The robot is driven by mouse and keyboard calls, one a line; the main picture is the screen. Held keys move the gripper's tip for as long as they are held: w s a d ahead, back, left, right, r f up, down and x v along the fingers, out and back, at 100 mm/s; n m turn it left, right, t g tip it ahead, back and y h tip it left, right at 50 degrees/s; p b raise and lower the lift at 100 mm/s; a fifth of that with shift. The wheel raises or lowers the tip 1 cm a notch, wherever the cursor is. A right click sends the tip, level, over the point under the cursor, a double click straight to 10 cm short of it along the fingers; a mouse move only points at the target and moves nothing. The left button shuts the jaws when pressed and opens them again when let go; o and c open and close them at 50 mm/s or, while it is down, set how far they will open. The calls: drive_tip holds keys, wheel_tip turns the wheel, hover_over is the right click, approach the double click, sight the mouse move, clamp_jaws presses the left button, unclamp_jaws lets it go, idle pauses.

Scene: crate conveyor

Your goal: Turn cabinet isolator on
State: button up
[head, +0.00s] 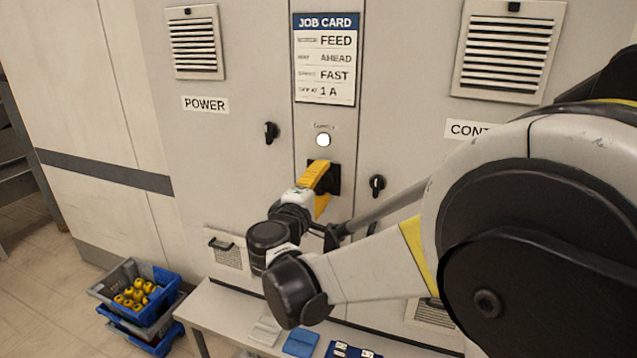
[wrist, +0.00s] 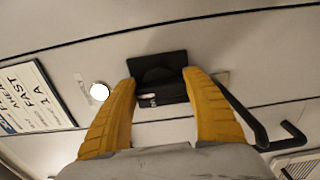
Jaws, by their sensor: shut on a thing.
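The cabinet isolator is a black rotary switch (head: 336,181) on a square black plate in the middle cabinet panel, below a round white lamp (head: 323,140). My gripper (head: 320,168) reaches the isolator and its yellow fingers cover much of the knob in the head view. In the wrist view, the isolator (wrist: 160,63) sits between the two yellow fingertips of my gripper (wrist: 160,80), one on each side, shut on its knob. Small white lettering shows on the knob, partly hidden. The white lamp (wrist: 99,91) appears bright.
A job card (head: 325,60) hangs above the lamp. Black door handles flank the isolator, left (head: 271,132) and right (head: 377,185). A bench (head: 222,303) runs along below. Stacked crates (head: 110,283) with yellow parts stand at the lower left.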

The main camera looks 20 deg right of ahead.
idle(0.3)
drive_tip(key=o, duration=1.2)
drive_tip(key=v, duration=1.2)
drive_tip(key=shift+d, duration=0.1)
